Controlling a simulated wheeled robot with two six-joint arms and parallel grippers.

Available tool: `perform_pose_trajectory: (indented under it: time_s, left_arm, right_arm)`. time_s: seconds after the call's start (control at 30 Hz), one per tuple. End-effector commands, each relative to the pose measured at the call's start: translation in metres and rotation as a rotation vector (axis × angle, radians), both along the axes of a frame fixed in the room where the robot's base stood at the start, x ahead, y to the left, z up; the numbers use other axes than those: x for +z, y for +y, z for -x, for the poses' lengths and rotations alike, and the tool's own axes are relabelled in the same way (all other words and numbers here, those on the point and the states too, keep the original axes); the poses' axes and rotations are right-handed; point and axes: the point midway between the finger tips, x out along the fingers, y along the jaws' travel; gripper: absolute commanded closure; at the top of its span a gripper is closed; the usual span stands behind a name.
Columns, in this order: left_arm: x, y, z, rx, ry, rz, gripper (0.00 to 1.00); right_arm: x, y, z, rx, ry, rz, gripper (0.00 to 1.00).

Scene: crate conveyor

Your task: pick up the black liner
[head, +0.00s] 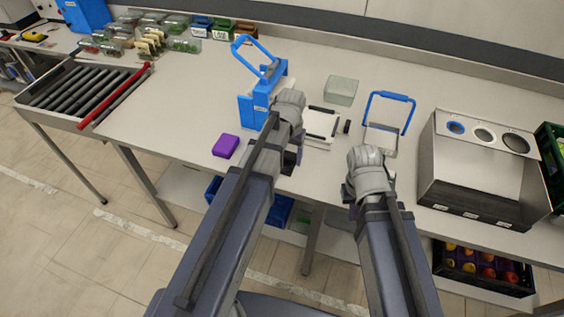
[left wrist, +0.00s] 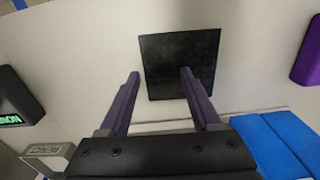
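The black liner (left wrist: 168,58) is a thin dark square lying flat on the pale table top in the left wrist view. My left gripper (left wrist: 160,74) is open and empty, with its purple fingers spread. The right finger overlaps the liner in that view; the left finger shows just beside its left edge. I cannot tell the gap in height. In the head view my left gripper (head: 291,159) is at the table's front edge, mostly hidden by its arm, and the liner is not clear there. My right gripper (head: 350,190) is largely hidden behind its wrist.
A purple box (head: 226,146) lies left of my left gripper, and a blue press-like device (head: 258,107) stands behind it. A clear container (head: 341,90), a blue-handled basket (head: 383,140) and a metal bin (head: 470,170) are to the right. The table's left middle is clear.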

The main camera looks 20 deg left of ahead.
Motion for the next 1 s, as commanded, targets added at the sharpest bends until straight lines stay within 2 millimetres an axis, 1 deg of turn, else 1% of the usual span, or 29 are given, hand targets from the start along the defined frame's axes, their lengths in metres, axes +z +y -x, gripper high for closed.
perform_pose_trajectory:
  time_s: [0.03,0.07,0.53,0.57,1.0]
  left_arm:
    - [0.0001,0.0000,0.0000,0.000,0.000,0.000,0.42]
    - [0.0001,0.0000,0.0000,0.000,0.000,0.000,0.46]
    - [0.0000,0.0000,0.0000,0.000,0.000,0.000,0.99]
    - [0.0000,0.0000,0.0000,0.000,0.000,0.000,1.00]
    - [0.0016,0.0000,0.0000,0.000,0.000,0.000,1.00]
  right_arm:
    - [0.0001,0.0000,0.0000,0.000,0.000,0.000,1.00]
    - [0.0001,0.0000,0.0000,0.000,0.000,0.000,1.00]
    - [0.0000,0.0000,0.0000,0.000,0.000,0.000,1.00]
    - [0.0000,0.0000,0.0000,0.000,0.000,0.000,1.00]
    - [0.0016,0.0000,0.0000,0.000,0.000,0.000,1.00]
